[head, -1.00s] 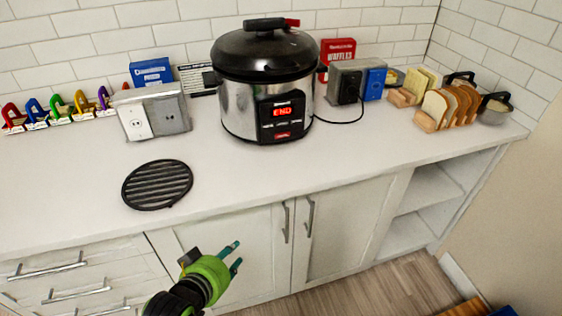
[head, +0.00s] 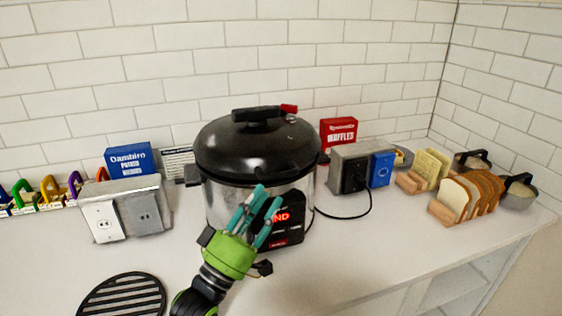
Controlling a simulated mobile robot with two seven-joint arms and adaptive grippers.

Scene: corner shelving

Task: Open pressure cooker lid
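The pressure cooker (head: 220,203) stands on the white counter, a silver body with a red lit display partly hidden by my gripper. Its black domed lid (head: 257,155) is seated on top, with a black handle (head: 262,114) that has a red tip at its right end. My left gripper (head: 256,213), green with teal fingers, is in front of the cooker's body, below the lid. Its fingers are apart with nothing seen between them. Whether it touches the cooker I cannot tell. My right gripper is out of view.
A black round trivet (head: 122,298) lies at the front left. Bread in a rack (head: 467,197) is further right. Bare counter (head: 385,245) lies front right.

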